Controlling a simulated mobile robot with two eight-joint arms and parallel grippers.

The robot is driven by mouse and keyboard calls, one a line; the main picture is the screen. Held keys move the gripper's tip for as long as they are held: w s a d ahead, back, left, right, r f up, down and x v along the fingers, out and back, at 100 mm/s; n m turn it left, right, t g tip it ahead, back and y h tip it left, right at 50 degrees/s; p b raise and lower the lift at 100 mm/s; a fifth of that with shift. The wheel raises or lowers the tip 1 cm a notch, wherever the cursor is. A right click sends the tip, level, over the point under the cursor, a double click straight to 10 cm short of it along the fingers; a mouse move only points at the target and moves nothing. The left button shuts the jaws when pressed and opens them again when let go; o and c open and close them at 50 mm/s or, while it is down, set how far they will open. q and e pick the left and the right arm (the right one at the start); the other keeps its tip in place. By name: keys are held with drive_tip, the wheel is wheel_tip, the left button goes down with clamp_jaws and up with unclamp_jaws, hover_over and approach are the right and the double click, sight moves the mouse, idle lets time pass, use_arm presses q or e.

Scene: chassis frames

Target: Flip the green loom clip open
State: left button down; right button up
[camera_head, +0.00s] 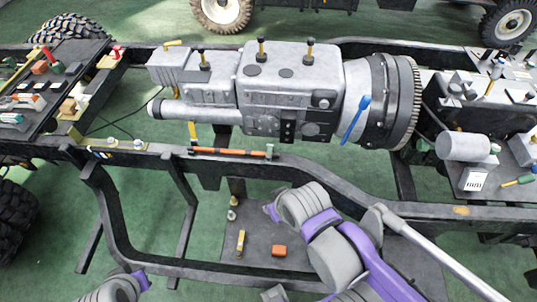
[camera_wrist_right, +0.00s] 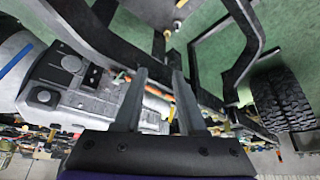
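An orange loom (camera_head: 230,152) runs along the near chassis rail, below the grey engine and gearbox. Only part of my left arm shows at the bottom left.
The engine (camera_head: 292,90) stands on the frame with a blue-handled tool (camera_head: 355,118) against it. A dark mat (camera_head: 240,262) below the rail holds a yellow piece (camera_head: 241,241) and an orange block (camera_head: 279,251). Trays with parts (camera_head: 28,122) lie left.

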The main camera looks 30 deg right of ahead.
drive_tip(key=shift+w+f+n, duration=0.1)
drive_tip(key=shift+w+n, duration=0.15)
drive_tip(key=shift+n, duration=0.15)
drive_tip(key=shift+c, duration=1.1)
drive_tip(key=w+f+n, duration=0.1)
drive_tip(key=w+n, duration=0.1)
drive_tip(key=n, duration=0.2)
drive_tip(key=w+d+f+n+b, duration=0.1)
drive_tip(key=w+n, duration=0.2)
drive_tip(key=n, duration=0.1)
drive_tip(key=w+d+f+n+h, duration=0.1)
drive_tip(key=w+n, duration=0.1)
drive_tip(key=n, duration=0.2)
drive_tip(key=shift+w+d, duration=0.1)
drive_tip(key=shift+w, duration=0.1)
clamp_jaws()
drive_tip(key=w+d+f+n+h+b, duration=0.1)
drive_tip(key=w+f+n, duration=0.4)
drive_tip(key=n, duration=0.8)
drive_tip(key=shift+w+d+f, duration=0.4)
drive_tip(key=shift+w+d, duration=0.15)
drive_tip(key=shift+w, duration=0.35)
